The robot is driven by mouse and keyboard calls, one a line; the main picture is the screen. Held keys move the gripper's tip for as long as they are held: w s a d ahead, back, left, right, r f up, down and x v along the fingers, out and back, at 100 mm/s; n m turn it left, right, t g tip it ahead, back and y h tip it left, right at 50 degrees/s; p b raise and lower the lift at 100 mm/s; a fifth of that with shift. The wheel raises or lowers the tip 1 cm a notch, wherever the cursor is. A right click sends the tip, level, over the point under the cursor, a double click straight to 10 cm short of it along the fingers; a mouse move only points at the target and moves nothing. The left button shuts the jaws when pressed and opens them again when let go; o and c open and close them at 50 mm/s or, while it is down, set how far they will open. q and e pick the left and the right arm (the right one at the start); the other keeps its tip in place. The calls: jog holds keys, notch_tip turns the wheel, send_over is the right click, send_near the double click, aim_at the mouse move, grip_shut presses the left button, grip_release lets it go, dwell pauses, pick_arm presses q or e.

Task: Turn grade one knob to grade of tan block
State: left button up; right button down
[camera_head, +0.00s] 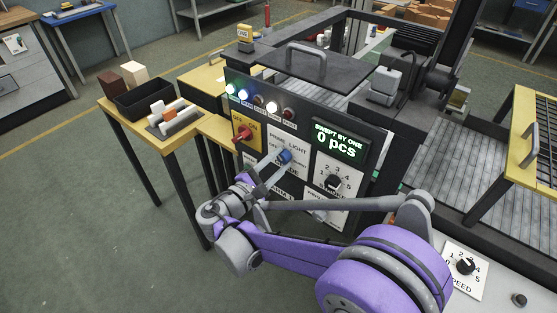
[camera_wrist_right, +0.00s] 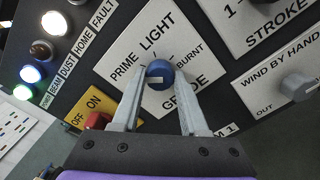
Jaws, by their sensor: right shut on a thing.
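The grade knob is a round blue knob (camera_head: 285,156) on a white plate of the dark control panel, labelled PRIME, LIGHT and BURNT. It shows close up in the right wrist view (camera_wrist_right: 159,72) with a small white mark on its face; which label the mark points to is hard to tell. My right gripper (camera_head: 277,166) is shut on the blue knob, one finger on each side. A pale tan block (camera_head: 134,74) stands beside a dark brown block (camera_head: 111,83) at the black bin on the yellow side table. My left gripper is not in view.
A red OFF/ON switch (camera_head: 243,134) and a row of lamps (camera_head: 257,100) are left of the knob. A black stroke knob (camera_head: 333,182) is to its right, under a display reading 0 pcs (camera_head: 337,141).

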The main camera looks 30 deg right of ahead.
jog(key=shift+m+p, duration=0.35)
jog(key=shift+m, duration=1.65)
jog(key=shift+c, duration=2.2)
grip_release()
jog(key=shift+a, duration=0.1)
jog(key=v, duration=1)
jog(key=shift+s+a, duration=0.2)
jog(key=shift+a, duration=0.05)
